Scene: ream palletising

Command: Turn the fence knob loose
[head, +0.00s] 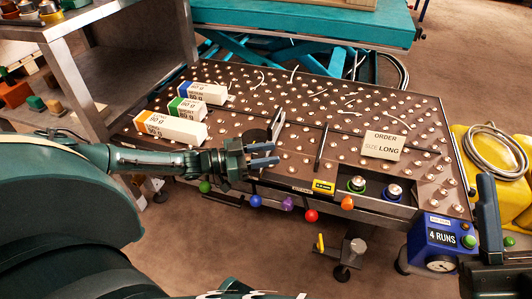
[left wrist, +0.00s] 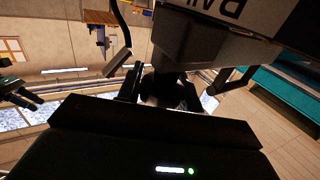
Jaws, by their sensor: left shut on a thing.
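My left gripper (head: 276,154) is at the near edge of the dark ball-studded table, beside the upright black fence plate (head: 277,124). In the left wrist view its fingers (left wrist: 160,95) are shut on a dark round part, the fence knob (left wrist: 165,88), which is in deep shadow. In the head view the fingers and wrist hide most of the knob.
Wrapped reams (head: 172,129) lie at the table's left. An order card (head: 383,145) stands at the right. Coloured balls (head: 311,215) line the front edge. A blue counter box (head: 440,240) reads "4 RUNS". A teal lift table (head: 300,22) stands behind.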

